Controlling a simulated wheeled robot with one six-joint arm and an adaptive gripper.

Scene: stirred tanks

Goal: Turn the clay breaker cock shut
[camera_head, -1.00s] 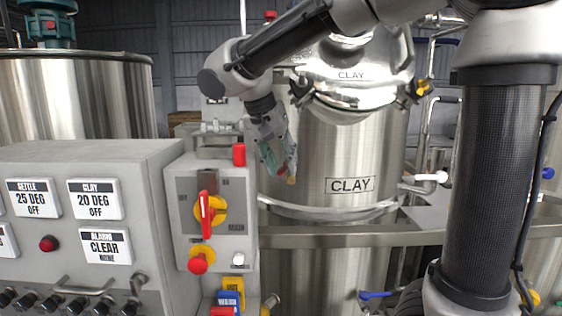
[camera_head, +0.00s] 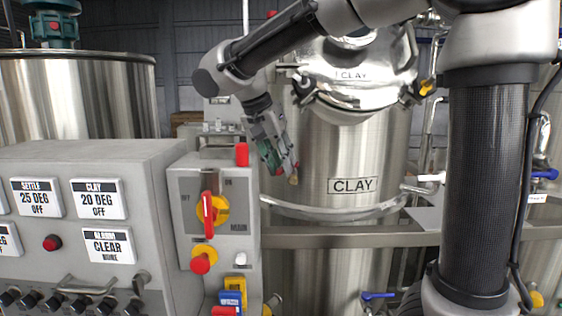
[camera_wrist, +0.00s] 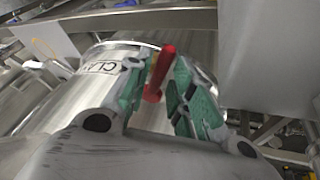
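A red lever (camera_wrist: 161,72) stands between the fingers of my gripper (camera_wrist: 156,85) in the wrist view, with a little orange-brown behind it. I take it for the clay breaker cock's handle. The green-padded fingers are apart, one on each side of the lever; firm contact does not show. In the head view my gripper (camera_head: 282,165) points down in front of the steel clay tank (camera_head: 345,150), above its band and right of the grey switch box. The fingers mostly hide the lever there.
The grey switch box (camera_head: 184,230) carries a red and yellow rotary switch (camera_head: 208,211), a red knob (camera_head: 200,262) and a red block (camera_head: 242,154) on top. A label panel (camera_head: 70,160) stands at left. A horizontal rail (camera_head: 350,237) crosses the tank front.

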